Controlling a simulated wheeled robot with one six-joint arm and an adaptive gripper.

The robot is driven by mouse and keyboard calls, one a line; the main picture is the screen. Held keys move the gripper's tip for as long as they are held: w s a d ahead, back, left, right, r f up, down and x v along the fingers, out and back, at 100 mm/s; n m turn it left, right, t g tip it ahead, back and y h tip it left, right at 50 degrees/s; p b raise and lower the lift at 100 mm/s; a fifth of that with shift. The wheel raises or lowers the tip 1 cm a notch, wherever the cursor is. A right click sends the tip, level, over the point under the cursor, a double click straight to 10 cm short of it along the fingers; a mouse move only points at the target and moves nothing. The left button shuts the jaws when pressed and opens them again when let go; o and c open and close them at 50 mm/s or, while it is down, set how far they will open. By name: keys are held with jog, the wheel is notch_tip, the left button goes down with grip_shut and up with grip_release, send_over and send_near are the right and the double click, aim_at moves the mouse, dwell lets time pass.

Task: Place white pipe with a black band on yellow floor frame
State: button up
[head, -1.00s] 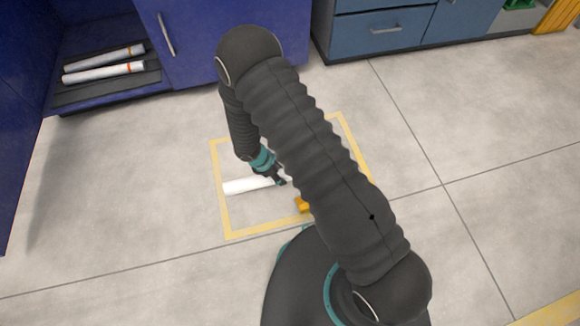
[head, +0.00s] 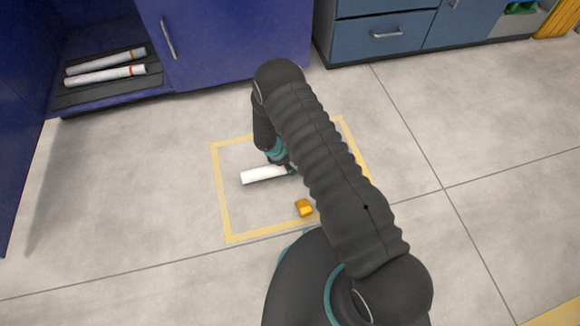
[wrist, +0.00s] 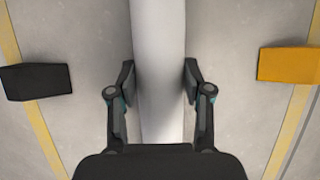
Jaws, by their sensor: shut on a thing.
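A white pipe (head: 264,175) shows in the head view inside the yellow floor frame (head: 222,192). Its right part is hidden behind my arm, and no black band shows on the visible part. In the wrist view the white pipe (wrist: 158,70) runs up the middle between the two fingers of my gripper (wrist: 160,88). My gripper is shut on the pipe. I cannot tell whether the pipe touches the floor. The yellow frame's sides (wrist: 20,60) show at both edges of the wrist view.
An orange block (head: 304,208) lies inside the frame, also at right in the wrist view (wrist: 288,64). A black block (wrist: 36,80) is at left there. Two white pipes (head: 105,75) with coloured bands lie on a shelf in the blue cabinet (head: 220,45). Floor left of the frame is clear.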

jog(key=shift+f, duration=0.8)
jog(key=shift+f, duration=0.2)
jog(key=o, duration=1.4)
jog(key=shift+r, duration=0.1)
jog(key=shift+c, duration=0.2)
